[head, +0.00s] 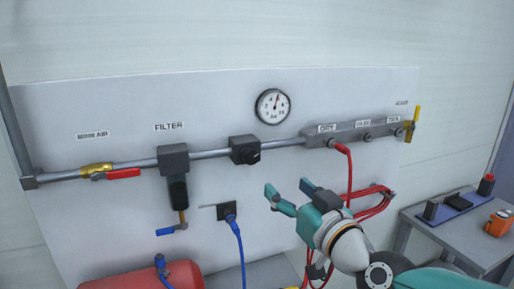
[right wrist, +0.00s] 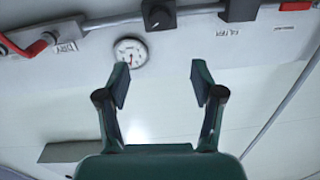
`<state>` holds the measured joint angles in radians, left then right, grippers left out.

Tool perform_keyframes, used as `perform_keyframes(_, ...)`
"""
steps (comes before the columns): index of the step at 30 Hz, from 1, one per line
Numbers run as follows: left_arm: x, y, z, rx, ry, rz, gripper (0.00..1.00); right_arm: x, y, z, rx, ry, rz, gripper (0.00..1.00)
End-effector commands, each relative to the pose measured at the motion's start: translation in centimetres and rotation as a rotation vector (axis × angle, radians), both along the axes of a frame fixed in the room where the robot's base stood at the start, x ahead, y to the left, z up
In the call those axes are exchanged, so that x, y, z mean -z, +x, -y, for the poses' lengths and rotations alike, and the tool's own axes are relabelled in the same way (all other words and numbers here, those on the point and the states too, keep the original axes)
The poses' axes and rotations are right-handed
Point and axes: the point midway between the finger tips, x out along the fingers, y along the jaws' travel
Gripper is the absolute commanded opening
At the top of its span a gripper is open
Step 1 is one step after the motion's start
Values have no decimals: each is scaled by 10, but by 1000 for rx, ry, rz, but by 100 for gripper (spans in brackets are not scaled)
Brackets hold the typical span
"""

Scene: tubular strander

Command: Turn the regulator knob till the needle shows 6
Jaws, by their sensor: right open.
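The regulator (head: 245,150) is a black block on the grey air pipe, with a dark round knob (head: 254,156) on its front. It also shows in the right wrist view (right wrist: 158,15), at the top edge. The round white gauge (head: 272,106) is above and right of it; its red needle points nearly straight up, slightly right, and the exact reading is too small to tell. The gauge shows in the right wrist view too (right wrist: 130,52). My right gripper (head: 288,189) is open and empty, below and right of the knob, apart from it. My left gripper is not in view.
The filter (head: 174,165) hangs left of the regulator. A manifold (head: 362,132) with a red hose is at the right. A blue hose (head: 239,245) drops from a socket below the regulator. A grey table (head: 425,235) stands at the right. The panel around the knob is clear.

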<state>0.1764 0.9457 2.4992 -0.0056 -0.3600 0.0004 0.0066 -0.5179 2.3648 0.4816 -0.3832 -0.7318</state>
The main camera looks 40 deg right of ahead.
Motion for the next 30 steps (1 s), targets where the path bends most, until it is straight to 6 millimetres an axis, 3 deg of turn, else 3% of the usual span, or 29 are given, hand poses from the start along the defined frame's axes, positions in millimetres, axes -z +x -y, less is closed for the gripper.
perform_keyframes(9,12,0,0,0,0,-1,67,5,52,10,0,0,-4,67)
perform_keyframes(21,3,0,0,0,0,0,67,1,133,26,0,0,-2,67)
perform_keyframes(30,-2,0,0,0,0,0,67,1,159,31,0,0,-1,67)
